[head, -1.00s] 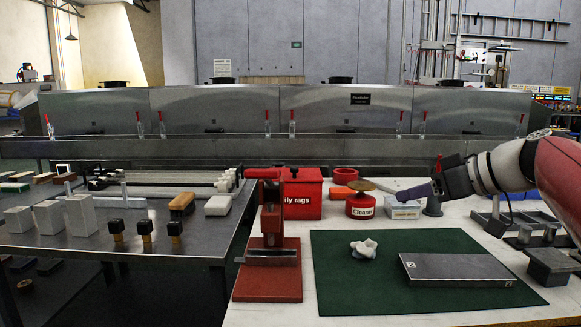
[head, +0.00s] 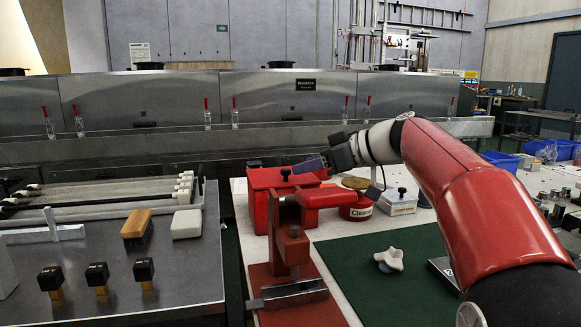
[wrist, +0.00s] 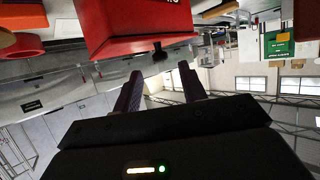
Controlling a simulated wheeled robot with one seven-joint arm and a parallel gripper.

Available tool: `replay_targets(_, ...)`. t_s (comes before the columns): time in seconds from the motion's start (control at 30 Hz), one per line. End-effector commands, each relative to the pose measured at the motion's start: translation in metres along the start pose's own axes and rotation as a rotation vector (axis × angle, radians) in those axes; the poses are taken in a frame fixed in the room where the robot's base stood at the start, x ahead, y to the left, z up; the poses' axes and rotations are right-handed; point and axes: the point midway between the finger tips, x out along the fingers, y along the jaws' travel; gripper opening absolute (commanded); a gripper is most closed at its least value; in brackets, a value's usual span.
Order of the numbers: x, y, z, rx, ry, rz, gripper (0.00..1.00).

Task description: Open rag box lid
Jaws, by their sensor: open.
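The red rag box (head: 259,203) stands on the white table behind the red press. Its lid (head: 262,178) is down, with a small dark knob (head: 285,172) on top. The box fills the top of the wrist view (wrist: 130,30), upside down, with the knob (wrist: 160,50) pointing towards the fingers. My gripper (head: 308,165) is open and empty above the right part of the lid, near the knob. In the wrist view both purple fingers (wrist: 160,88) are apart, below the knob in the picture. I cannot tell any contact.
A red press (head: 291,245) stands in front of the box. The red cleaner tin (head: 355,207) and a small pale box (head: 397,203) stand to its right. A white star-shaped piece (head: 388,260) lies on the green mat (head: 360,285). A steel table (head: 190,265) is at left.

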Motion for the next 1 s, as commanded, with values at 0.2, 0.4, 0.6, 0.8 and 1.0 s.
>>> replay_targets(0.2,0.031,-0.001,-0.001,0.000,-0.001,-0.002,0.42)
replay_targets(0.4,0.040,-0.001,-0.001,-0.001,0.000,-0.001,0.42)
replay_targets(0.6,0.040,-0.001,0.000,-0.001,0.000,0.000,0.42)
replay_targets(0.8,0.040,-0.001,0.000,-0.001,0.000,0.000,0.15)
replay_targets(1.0,0.040,-0.001,0.000,-0.001,0.000,0.000,0.00)
